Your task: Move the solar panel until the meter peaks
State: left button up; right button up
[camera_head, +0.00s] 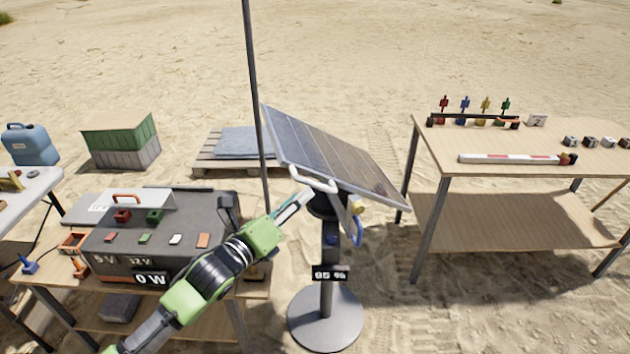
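The solar panel (340,156) is tilted on top of a dark post with a round grey base (325,318). A white handle (313,180) sticks out from its near left edge. My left gripper (300,197) reaches up from the lower left, its fingertips at or just below this handle. I cannot tell whether they touch it or how far apart they are. A small display on the post (330,273) seems to read 85 %. A dark box on the left table carries a meter display (151,279) reading 0 W. My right gripper is not in view.
A thin dark pole (254,90) stands just left of the panel. The wooden table at right (440,150) holds coloured figures and a striped bar (510,158). A pallet (215,160), a green-topped crate (122,140) and a blue canister (30,147) stand behind on sand.

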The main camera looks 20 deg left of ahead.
aim_at(315, 185)
pick_arm(q)
jog(key=p+x, duration=0.1)
jog(key=x, duration=0.6)
jog(key=shift+w+d, duration=0.1)
grip_shut()
